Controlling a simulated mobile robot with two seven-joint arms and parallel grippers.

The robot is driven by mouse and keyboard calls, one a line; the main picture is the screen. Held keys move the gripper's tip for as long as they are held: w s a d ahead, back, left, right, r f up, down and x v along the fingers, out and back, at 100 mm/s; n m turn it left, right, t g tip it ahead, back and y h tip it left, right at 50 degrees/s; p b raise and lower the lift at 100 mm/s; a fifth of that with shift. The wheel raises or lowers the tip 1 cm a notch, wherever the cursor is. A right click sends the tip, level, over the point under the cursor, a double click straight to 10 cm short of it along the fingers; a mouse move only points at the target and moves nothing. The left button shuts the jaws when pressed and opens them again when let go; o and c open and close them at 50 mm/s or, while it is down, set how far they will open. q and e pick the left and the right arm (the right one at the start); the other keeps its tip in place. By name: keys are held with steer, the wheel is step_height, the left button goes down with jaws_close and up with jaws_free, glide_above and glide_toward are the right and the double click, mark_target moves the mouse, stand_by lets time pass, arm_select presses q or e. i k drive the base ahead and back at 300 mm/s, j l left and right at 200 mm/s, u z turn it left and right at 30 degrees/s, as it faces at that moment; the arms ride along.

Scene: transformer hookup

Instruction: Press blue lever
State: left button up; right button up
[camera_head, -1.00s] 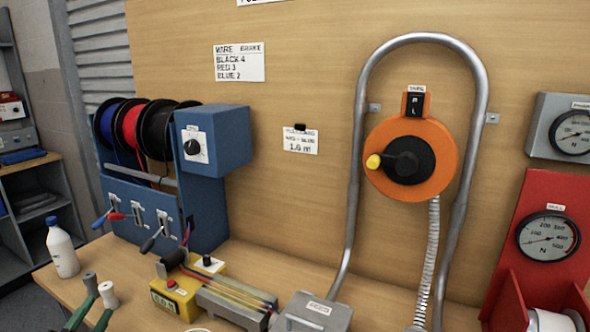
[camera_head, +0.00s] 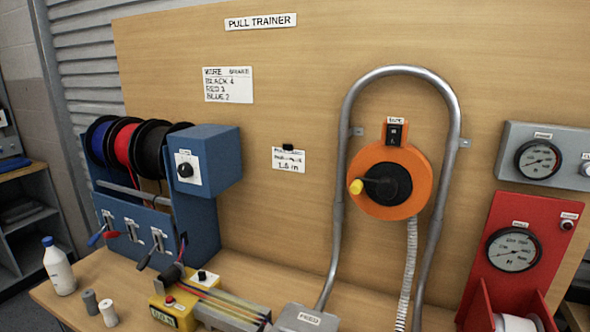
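The blue lever (camera_head: 96,239) sticks out at the left end of the slotted front panel of the blue wire rack (camera_head: 206,222). Its handle points down and to the left. The red lever (camera_head: 112,234) is just beside it, and a black-handled lever (camera_head: 144,261) is further right on the same panel. Blue, red and black wire spools (camera_head: 122,145) sit in the rack above the levers. Neither of my grippers is in view, and nothing touches the blue lever.
A white bottle (camera_head: 60,267) and two small cylinders, one grey (camera_head: 90,301) and one white (camera_head: 108,313), stand on the bench near the levers. A yellow box (camera_head: 171,309) with wires stands right of them. An orange crank reel (camera_head: 423,165) is on the board.

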mark_target(91, 242)
steer(key=u, duration=1.25)
steer(key=k, duration=0.5)
steer(key=i+j+z, duration=0.15)
steer(key=z, duration=0.3)
steer(key=i+j+z, duration=0.2)
steer(key=z, duration=0.25)
steer(key=i+j+z, duration=0.1)
steer(key=j, duration=0.2)
steer(key=i+j+z, duration=0.1)
steer(key=j, duration=0.2)
steer(key=i+j+z, duration=0.1)
steer(key=j, duration=0.25)
steer(key=i+j, duration=0.15)
steer(key=j, duration=0.2)
steer(key=i+j, duration=0.1)
steer(key=j, duration=0.25)
steer(key=i+j+z, duration=0.1)
steer(key=j, duration=0.25)
steer(key=i+j, duration=0.2)
steer(key=j, duration=0.15)
steer(key=i+j, duration=0.1)
steer(key=j, duration=0.25)
